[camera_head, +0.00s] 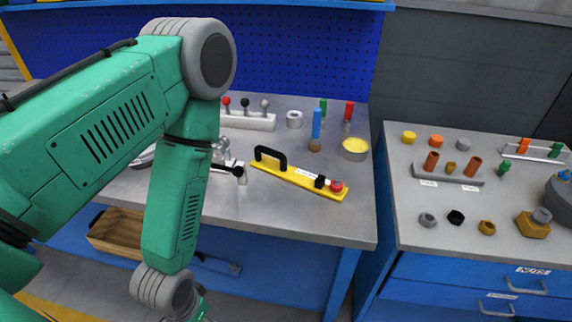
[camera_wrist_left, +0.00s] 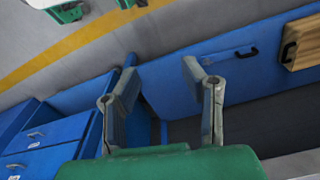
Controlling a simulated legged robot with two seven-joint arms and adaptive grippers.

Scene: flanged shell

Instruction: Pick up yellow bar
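The yellow bar (camera_head: 283,174) lies flat on the grey workbench in the head view, slanting down to the right. It has a black handle (camera_head: 271,155) at its left end, a white label, a small black block and a red knob (camera_head: 337,186) at its right end. My left gripper (camera_wrist_left: 160,72) is open and empty in the left wrist view. In the head view its arm hangs down in front of the bench, left of the bar, with the gripper mostly cut off at the bottom edge. My right gripper is not in view.
A metal fixture (camera_head: 226,160) stands just left of the bar. A second bench (camera_head: 400,215) with several small parts is at the right. A wooden box (camera_head: 115,230) sits below the workbench (camera_head: 300,222).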

